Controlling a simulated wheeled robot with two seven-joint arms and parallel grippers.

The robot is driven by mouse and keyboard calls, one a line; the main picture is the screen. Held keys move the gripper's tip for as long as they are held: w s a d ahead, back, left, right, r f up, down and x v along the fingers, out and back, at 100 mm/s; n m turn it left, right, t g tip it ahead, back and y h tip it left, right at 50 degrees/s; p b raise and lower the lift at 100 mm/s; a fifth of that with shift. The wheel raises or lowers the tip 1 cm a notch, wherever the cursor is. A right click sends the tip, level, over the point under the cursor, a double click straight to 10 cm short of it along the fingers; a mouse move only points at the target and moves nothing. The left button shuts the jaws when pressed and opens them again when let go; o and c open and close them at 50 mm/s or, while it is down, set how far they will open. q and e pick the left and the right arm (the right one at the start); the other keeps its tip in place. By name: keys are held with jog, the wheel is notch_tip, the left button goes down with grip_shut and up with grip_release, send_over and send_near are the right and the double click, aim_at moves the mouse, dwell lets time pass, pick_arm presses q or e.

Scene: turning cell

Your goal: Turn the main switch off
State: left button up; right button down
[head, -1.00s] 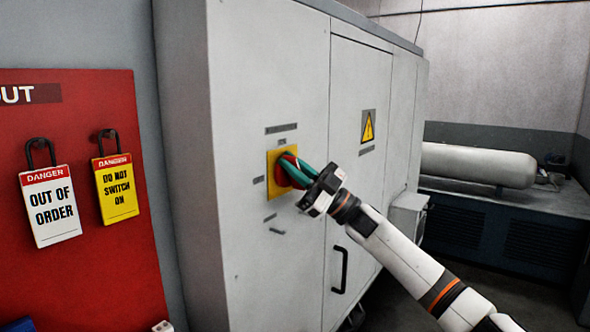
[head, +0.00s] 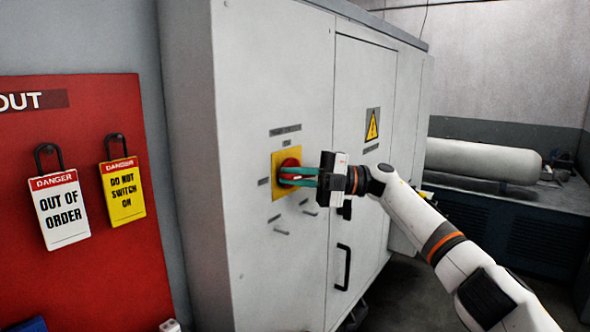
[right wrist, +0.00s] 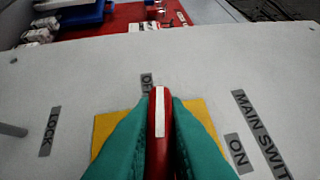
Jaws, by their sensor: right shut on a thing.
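The main switch is a red rotary handle (head: 291,162) on a yellow plate (head: 278,192) on the grey cabinet front. My right gripper (head: 284,176) has its green fingers on both sides of the handle, shut on it. In the right wrist view the red handle (right wrist: 159,125) with its white stripe stands between the green fingers (right wrist: 159,140). The stripe points up at the partly hidden OFF label (right wrist: 147,82). The ON label (right wrist: 238,152) is off to the right, beside the MAIN SWITCH label (right wrist: 262,135). My left gripper is not in view.
A red lockout board (head: 85,260) with two hanging danger tags stands left of the cabinet (head: 250,80). Small pegs (head: 281,232) and a black door handle (head: 342,267) stick out below the switch. A pale tank (head: 480,160) lies at the back right.

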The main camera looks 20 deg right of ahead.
jog(key=shift+f+n+h+p, duration=0.25)
jog(key=shift+n+h+p, duration=0.1)
jog(key=shift+n+h, duration=0.4)
jog(key=c, duration=1.5)
grip_release()
jog(key=shift+o, duration=0.2)
jog(key=s+d+b, duration=0.1)
jog(key=d+b, duration=0.1)
jog(key=d, duration=0.9)
jog(key=shift+s+d+b, duration=0.2)
jog(key=shift+d+b, duration=0.2)
